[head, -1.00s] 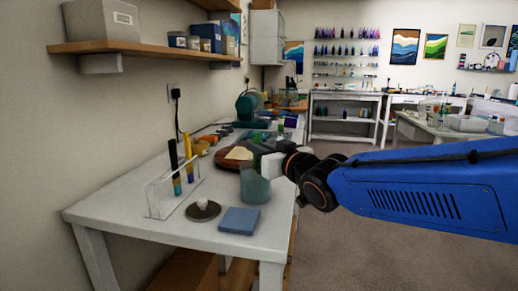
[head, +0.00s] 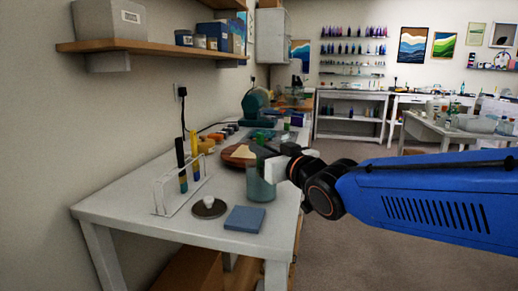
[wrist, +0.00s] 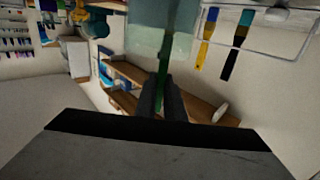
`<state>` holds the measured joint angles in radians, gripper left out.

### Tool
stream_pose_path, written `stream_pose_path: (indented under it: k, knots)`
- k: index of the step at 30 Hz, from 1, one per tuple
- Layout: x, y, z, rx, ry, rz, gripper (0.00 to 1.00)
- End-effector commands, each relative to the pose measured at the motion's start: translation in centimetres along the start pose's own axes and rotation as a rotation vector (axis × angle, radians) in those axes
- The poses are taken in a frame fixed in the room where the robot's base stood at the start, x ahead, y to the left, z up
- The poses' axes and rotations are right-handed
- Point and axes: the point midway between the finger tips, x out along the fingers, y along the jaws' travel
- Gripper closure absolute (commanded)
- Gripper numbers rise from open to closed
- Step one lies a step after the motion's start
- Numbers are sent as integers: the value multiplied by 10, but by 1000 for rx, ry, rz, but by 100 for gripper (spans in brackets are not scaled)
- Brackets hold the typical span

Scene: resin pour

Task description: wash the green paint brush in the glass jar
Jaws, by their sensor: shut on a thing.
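The glass jar (head: 262,184) is pale, see-through green and stands upright on the white workbench (head: 130,207), near its right edge. It also shows at the top of the wrist view (wrist: 160,32). My gripper (head: 268,158) is at the jar's upper part in the head view, its fingers partly hidden. In the wrist view, my gripper (wrist: 163,102) is shut on the thin green paint brush (wrist: 163,66). The brush runs from the fingers toward the jar and overlaps it. Its tip is hard to make out, and I cannot tell how deep it reaches.
A round dark coaster (head: 209,211) with a white knob and a blue square (head: 245,219) lie in front. A brown palette (head: 235,158) is behind.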

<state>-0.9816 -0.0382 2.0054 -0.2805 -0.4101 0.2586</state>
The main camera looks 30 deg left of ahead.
Motion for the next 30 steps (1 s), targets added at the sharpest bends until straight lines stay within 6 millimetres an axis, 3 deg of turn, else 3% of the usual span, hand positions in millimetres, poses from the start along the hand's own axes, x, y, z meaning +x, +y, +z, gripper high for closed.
stream_pose_path:
  k: [30]
  knots:
    - [5, 7, -55, -1, 1, 0, 100]
